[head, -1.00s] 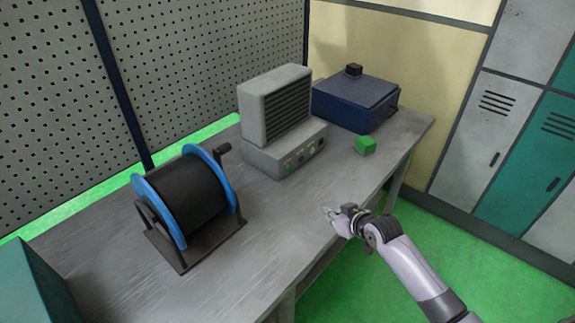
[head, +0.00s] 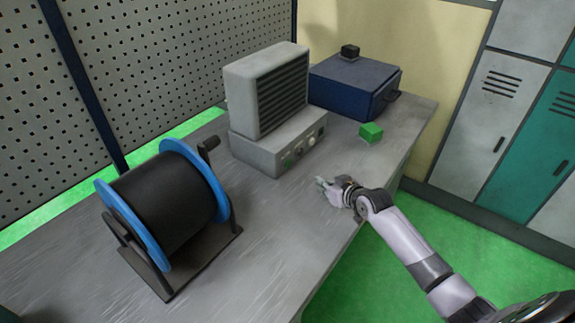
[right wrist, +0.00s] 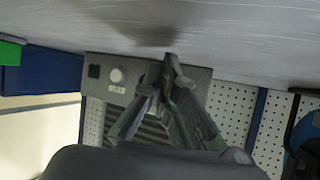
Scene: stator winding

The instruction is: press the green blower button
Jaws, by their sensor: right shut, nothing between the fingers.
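The blower (head: 268,90) is a grey unit with a slatted front on a low base. My left gripper is not in view.
A green cube (head: 371,133) sits on the grey table (head: 250,240) right of the blower, in front of a dark blue box (head: 354,88). A black reel with blue rims (head: 165,205) stands at left. The table between reel and gripper is clear.

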